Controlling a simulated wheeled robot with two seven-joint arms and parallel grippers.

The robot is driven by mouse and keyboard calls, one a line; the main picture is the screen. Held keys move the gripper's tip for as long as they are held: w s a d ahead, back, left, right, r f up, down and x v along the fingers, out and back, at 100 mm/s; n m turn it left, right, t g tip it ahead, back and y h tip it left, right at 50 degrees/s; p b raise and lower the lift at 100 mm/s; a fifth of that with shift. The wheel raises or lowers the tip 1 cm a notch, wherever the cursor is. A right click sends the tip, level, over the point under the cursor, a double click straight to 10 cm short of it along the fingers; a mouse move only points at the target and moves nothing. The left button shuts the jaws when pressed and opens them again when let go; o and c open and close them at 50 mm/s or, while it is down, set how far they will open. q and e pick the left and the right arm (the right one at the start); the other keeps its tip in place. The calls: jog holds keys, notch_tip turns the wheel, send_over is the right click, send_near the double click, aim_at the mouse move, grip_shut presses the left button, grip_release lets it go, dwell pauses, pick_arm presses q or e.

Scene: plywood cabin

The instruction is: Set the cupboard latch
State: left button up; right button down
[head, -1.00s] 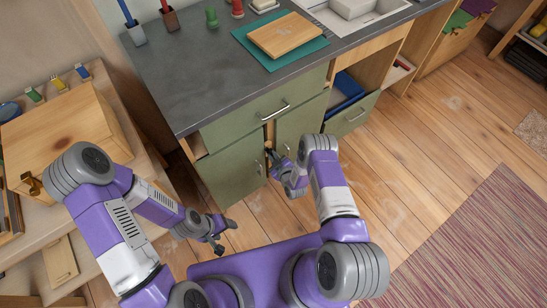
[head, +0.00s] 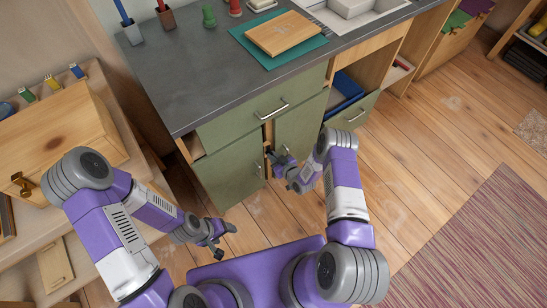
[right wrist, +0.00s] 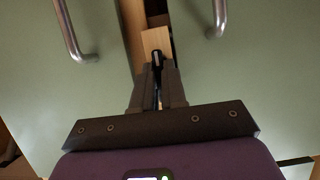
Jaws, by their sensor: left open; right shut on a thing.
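The green cupboard has a left door (head: 228,172) and a right door (head: 300,130), with a narrow gap between them. In the right wrist view, a pale wooden piece with a dark knob (right wrist: 157,57), which looks like the latch, shows in this gap. My right gripper (head: 272,154) is at the gap, and its fingers (right wrist: 157,88) are shut on the dark knob. The fingers hide part of it, and I cannot tell how the latch is turned. My left gripper (head: 226,240) is open and empty, low above the floor, apart from the cupboard.
Bar handles (right wrist: 75,30) flank the gap. A drawer (head: 262,108) sits above the doors. An open drawer (head: 352,112) with a blue tray (head: 345,92) juts out to the right. A wooden box (head: 60,140) stands on the left bench.

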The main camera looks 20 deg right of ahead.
jog(key=c, duration=1.2)
grip_release()
jog(key=p+v, duration=0.3)
jog(key=v, duration=0.4)
jog(key=shift+s+d+r, duration=0.15)
jog(key=shift+s, duration=0.15)
